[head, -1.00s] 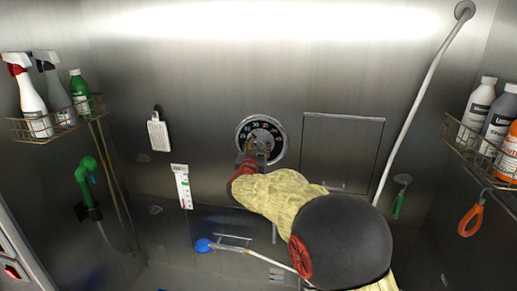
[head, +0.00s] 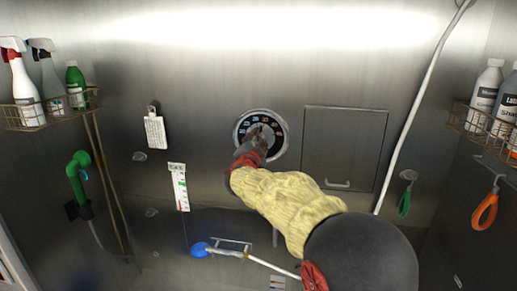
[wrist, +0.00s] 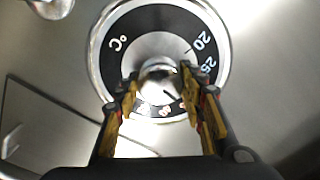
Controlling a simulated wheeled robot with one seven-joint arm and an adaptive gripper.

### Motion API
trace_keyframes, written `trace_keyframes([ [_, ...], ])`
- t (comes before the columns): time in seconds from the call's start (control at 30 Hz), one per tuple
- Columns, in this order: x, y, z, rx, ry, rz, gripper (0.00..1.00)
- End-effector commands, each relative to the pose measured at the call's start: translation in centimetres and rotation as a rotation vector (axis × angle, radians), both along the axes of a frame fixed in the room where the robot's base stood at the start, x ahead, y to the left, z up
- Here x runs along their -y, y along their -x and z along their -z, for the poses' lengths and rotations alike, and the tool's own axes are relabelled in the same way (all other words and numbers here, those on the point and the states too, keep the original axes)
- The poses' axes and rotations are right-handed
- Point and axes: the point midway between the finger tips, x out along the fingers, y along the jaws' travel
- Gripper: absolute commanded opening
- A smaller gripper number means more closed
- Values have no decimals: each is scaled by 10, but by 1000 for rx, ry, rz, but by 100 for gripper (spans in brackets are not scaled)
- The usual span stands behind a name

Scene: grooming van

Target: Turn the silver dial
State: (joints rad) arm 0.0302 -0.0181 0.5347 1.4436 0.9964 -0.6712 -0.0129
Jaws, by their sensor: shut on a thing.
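The silver dial (head: 261,134) is on the steel back wall, with a black ring of numbers and a bright rim. In the wrist view the dial's face (wrist: 150,50) shows "°C", 20 and 25 on its ring. Its round silver knob (wrist: 158,76) stands out in the middle. My gripper (wrist: 160,88) has one finger on each side of the knob and is shut on it. In the head view my gripper (head: 254,146) covers the dial's lower left part.
A wall panel with a handle (head: 343,150) is right of the dial. Wire baskets with bottles are on both side walls. A pale hose (head: 423,95) runs down at right.

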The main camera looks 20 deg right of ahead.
Motion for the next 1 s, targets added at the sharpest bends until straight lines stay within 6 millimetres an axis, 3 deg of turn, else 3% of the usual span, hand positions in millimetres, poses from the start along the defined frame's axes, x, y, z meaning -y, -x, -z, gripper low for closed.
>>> trace_keyframes([
  [0.33, 0, 0, 2, 79, -120, 0, 15],
  [0.9, 0, 0, 1, 95, -142, 0, 15],
  [0.93, 0, 0, 1, 95, -142, 0, 42],
  [1.0, 0, 0, 1, 95, -142, 0, 46],
])
